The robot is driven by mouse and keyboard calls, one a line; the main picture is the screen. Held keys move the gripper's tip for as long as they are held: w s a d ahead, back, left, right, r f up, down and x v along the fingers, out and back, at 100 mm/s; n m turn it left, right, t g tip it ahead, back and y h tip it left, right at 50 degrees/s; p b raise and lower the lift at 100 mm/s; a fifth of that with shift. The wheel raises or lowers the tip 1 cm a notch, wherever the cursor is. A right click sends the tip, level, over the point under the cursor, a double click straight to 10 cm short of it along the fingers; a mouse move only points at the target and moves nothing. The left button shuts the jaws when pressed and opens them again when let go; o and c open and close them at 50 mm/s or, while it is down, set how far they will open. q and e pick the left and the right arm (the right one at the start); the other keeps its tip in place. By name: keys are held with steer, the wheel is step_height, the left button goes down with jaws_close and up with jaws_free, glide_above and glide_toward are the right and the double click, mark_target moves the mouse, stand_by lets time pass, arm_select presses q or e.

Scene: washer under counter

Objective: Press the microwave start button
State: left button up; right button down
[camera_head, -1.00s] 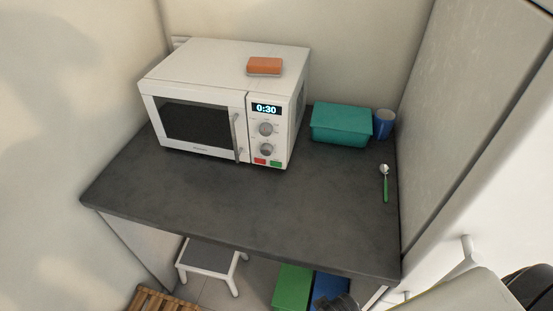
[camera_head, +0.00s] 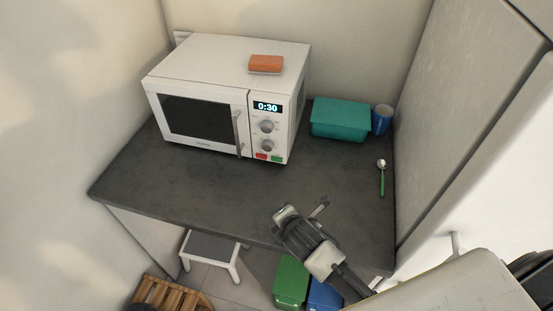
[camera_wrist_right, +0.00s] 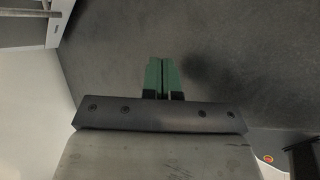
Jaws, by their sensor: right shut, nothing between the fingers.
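The white microwave (camera_head: 205,68) stands at the back left of the dark counter, its display reading 0:30. Below its two knobs are a red button (camera_head: 261,156) and a green button (camera_head: 277,159); I cannot read any labels. My right gripper (camera_head: 318,207) is over the counter's front part, in front of and right of the microwave, apart from the buttons. In the right wrist view its green-tipped fingers (camera_wrist_right: 162,76) are shut together with nothing between them. My left gripper is not in view.
An orange block (camera_head: 266,64) lies on the microwave. A teal box (camera_head: 340,119), a blue cup (camera_head: 382,120) and a spoon (camera_head: 381,178) are on the counter's right side. A tall cabinet wall bounds the right. The counter (camera_head: 190,185) before the microwave is clear.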

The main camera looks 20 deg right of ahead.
mark_target(276, 176)
steer(key=w+n+t, duration=0.1)
steer(key=w+n, duration=0.1)
steer(key=n, duration=0.1)
steer(key=w+a+n, duration=0.1)
steer(key=w+n, duration=0.2)
steer(key=n, duration=0.1)
steer(key=w+n+t, duration=0.1)
steer(key=w+n, duration=0.1)
steer(key=n, duration=0.1)
steer(key=shift+w+a+f+t+y, duration=0.3)
steer(key=shift+w+a+y, duration=0.1)
steer(key=shift+w+a+n, duration=0.2)
steer(key=shift+w+n, duration=0.4)
steer(key=shift+n, duration=0.6)
steer(key=w+d+b, duration=0.2)
steer(key=w, duration=0.1)
steer(key=w+d+b, duration=0.1)
steer(key=w, duration=0.1)
steer(key=shift+w+d, duration=0.25)
steer(key=shift+d, duration=0.15)
steer(key=shift+w+d, duration=0.6)
steer(key=shift+w, duration=0.3)
steer(key=shift+w+d, duration=0.25)
steer(key=shift+w, duration=0.05)
